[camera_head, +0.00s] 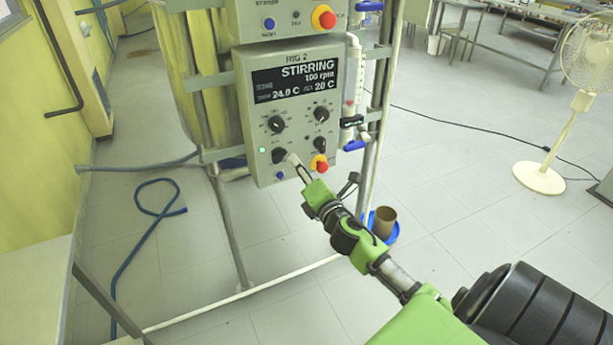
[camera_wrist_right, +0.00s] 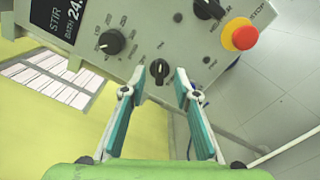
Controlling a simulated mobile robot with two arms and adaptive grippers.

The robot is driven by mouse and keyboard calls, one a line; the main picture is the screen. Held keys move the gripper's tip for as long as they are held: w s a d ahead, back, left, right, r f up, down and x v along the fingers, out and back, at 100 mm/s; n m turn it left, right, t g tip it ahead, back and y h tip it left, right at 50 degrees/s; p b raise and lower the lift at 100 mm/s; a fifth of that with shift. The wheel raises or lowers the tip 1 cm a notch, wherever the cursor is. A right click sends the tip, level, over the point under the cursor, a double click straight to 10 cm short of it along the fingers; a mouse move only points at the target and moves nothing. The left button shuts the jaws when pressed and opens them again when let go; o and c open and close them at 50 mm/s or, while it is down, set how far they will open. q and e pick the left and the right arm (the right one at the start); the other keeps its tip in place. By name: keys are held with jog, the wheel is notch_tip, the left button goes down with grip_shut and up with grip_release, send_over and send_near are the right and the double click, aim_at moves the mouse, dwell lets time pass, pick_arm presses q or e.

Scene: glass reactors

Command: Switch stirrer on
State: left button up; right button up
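The grey control box (camera_head: 288,110), marked RIG 2, hangs on a metal frame. Its display (camera_head: 295,82) reads STIRRING, 100 rpm, 24.0 C and 20 C. A small green light (camera_head: 262,150) glows at its lower left. A black knob (camera_head: 279,156) sits beside this light. My right gripper (camera_head: 290,160) is at this lower knob. In the right wrist view, the knob (camera_wrist_right: 160,72) stands between the tips of my open right fingers (camera_wrist_right: 159,82), with gaps visible on both sides. My left gripper is not in view.
More dials (camera_head: 276,124) and a red stop button (camera_head: 319,162) are on the box. The stop button also shows in the right wrist view (camera_wrist_right: 240,35). A second box (camera_head: 285,20) is above. A blue hose (camera_head: 140,240) lies on the floor; a white fan (camera_head: 580,70) stands right.

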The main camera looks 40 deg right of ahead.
jog(key=shift+v, duration=2.35)
